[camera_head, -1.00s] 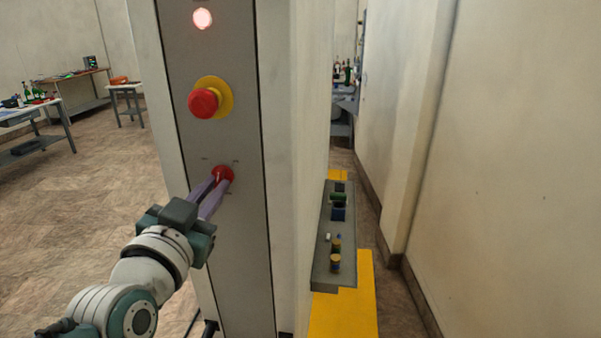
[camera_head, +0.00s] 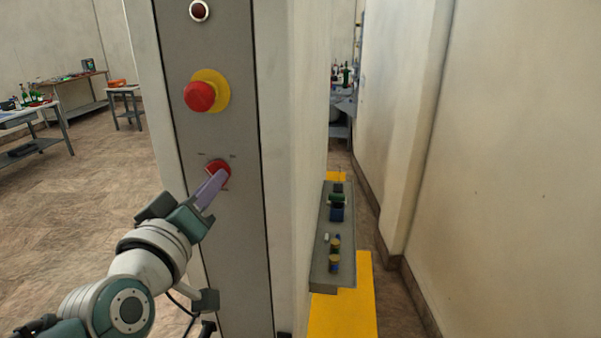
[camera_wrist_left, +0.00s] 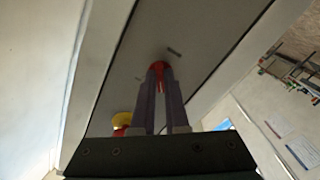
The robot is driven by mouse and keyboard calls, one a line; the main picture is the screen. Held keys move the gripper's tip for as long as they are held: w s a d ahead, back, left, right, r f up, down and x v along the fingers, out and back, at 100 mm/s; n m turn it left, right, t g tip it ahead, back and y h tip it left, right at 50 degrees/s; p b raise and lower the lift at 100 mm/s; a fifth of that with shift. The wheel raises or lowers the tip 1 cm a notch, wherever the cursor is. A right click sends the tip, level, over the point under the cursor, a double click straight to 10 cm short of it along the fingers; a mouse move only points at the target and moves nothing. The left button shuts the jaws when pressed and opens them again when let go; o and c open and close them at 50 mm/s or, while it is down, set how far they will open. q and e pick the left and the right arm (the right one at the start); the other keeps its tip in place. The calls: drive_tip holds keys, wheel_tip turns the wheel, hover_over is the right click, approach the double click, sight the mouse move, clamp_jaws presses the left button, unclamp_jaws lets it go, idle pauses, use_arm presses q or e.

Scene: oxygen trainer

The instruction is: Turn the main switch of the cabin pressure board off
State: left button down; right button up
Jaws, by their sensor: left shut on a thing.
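The main switch (camera_head: 218,168) is a small red rotary knob on the grey board (camera_head: 215,255). My left gripper (camera_head: 217,176) is shut on it, its purple fingers reaching up from the lower left. In the left wrist view the red knob (camera_wrist_left: 158,68) sits between the tips of the two fingers (camera_wrist_left: 159,78). The round lamp (camera_head: 199,11) at the top of the board is dark. A red mushroom button (camera_head: 200,96) on a yellow plate sits between lamp and switch. My right gripper is not in view.
A grey ledge (camera_head: 322,265) with several small knobs and blocks sticks out right of the board, above a yellow floor strip (camera_head: 345,318). A wall (camera_head: 500,150) closes the right side. Tables (camera_head: 60,115) stand far left across open floor.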

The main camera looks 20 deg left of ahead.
use_arm(q)
drive_tip(key=shift+n, duration=0.9)
drive_tip(key=c, duration=0.9)
unclamp_jaws()
drive_tip(key=b+v, duration=0.2)
drive_tip(key=v, duration=0.8)
drive_tip(key=shift+b, duration=0.35)
